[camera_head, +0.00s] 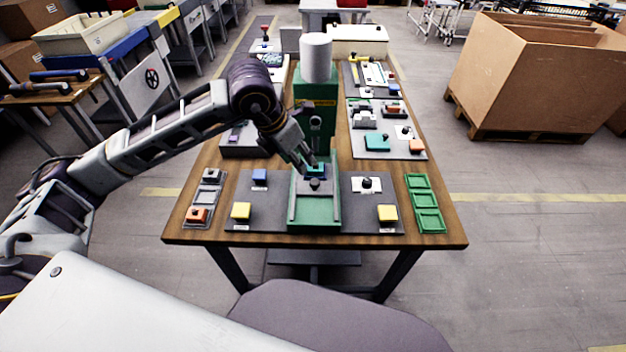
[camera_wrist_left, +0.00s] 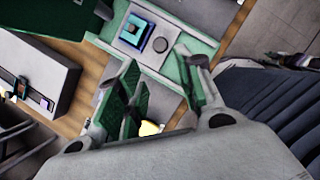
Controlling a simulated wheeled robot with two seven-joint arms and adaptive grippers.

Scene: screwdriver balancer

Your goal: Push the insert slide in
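The green press (camera_head: 316,100) with a white cylinder on top stands at the middle of the table. The insert slide (camera_head: 315,186), a grey plate with a dark knob, sits in the green track (camera_head: 315,214) in front of the press. My left gripper (camera_head: 308,165) is above the slide, near the knob. In the left wrist view its green-padded fingers (camera_wrist_left: 160,95) are apart with nothing held between them. Contact with the knob cannot be told. My right gripper is out of view.
A green three-part tray (camera_head: 428,220) is at the right edge, a small grey tray (camera_head: 182,214) at the left. Fixture boards (camera_head: 408,150) line the right side.

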